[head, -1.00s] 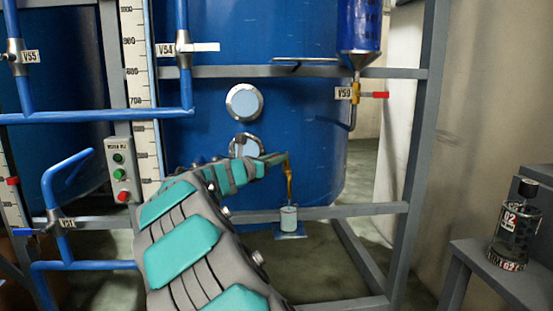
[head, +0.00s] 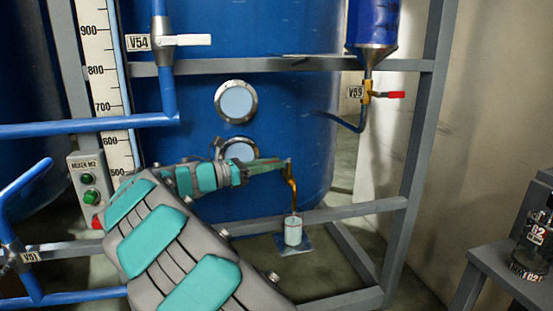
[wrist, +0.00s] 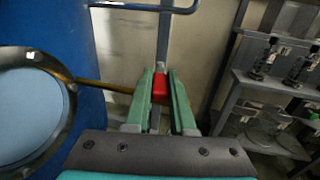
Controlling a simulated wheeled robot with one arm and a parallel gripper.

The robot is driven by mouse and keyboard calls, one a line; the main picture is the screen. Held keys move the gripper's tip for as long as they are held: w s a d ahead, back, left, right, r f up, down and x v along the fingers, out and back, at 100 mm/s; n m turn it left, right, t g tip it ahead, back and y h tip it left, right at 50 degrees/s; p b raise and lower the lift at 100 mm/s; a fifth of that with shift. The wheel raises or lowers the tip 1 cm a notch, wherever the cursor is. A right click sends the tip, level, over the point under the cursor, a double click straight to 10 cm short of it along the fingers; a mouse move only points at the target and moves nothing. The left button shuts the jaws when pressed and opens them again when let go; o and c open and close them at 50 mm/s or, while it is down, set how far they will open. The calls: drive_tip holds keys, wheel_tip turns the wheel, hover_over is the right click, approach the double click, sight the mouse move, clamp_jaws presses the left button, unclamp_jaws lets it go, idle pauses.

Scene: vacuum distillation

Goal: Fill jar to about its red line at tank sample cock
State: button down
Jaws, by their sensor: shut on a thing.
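A small pale jar (head: 293,231) stands upright on a small plate (head: 308,244) low in front of the blue tank (head: 285,110). The brass-brown sample spout (head: 291,184) bends down toward the jar's mouth. I cannot tell pipe from any liquid stream there, and the jar's red line and level are too small to read. My gripper (head: 284,163) is at the spout's top, above the jar. In the wrist view its green fingers (wrist: 160,78) are shut on the red cock handle (wrist: 159,88). A brown pipe (wrist: 103,87) runs in from the left.
Round sight glasses (head: 236,102) sit on the tank. A grey frame (head: 345,213) crosses around it. Valve V59 (head: 367,92), with a red handle, hangs at upper right. A lidded glass vessel marked 02 (head: 533,238) stands on a grey bench (head: 495,262) at right.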

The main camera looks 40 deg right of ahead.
drive_tip(key=shift+w+m+g, duration=0.25)
drive_tip(key=shift+m+g, duration=0.15)
drive_tip(key=shift+g, duration=0.2)
drive_tip(key=c, duration=0.8)
unclamp_jaws()
drive_tip(key=shift+o, duration=0.2)
drive_tip(key=v, duration=0.7)
drive_tip(key=shift+w+a, duration=0.2)
drive_tip(key=shift+a, duration=0.2)
